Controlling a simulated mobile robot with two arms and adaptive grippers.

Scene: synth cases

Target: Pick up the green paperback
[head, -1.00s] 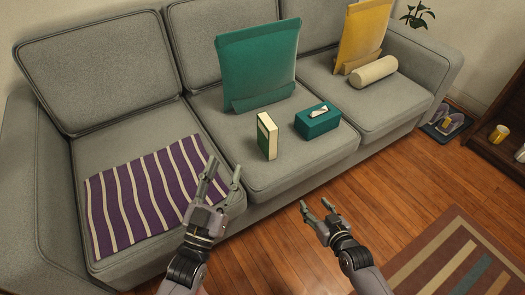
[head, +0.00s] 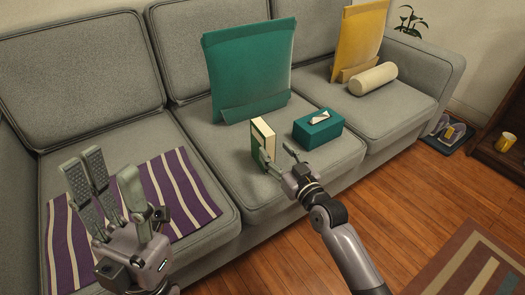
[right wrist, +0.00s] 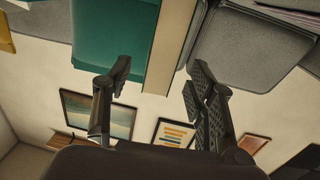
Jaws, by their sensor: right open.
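The green paperback (head: 264,133) stands upright on the middle seat of the sofa, its cream page edge showing. In the right wrist view the book (right wrist: 164,42) shows as a cream strip with a green edge, in line with the gap between the fingers. My right gripper (head: 275,155) is open at the near side of the book. One finger overlaps the lower part of the book in the head view, and the other is to its right. I cannot tell whether they touch it. My left gripper (head: 108,190) is open and empty above the striped blanket.
A teal tissue box (head: 318,130) stands just right of the book. A teal cushion (head: 250,75) leans behind it. A purple striped blanket (head: 190,190) covers the left seat. A cream bolster (head: 373,78) and yellow cushion (head: 358,40) are on the right seat.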

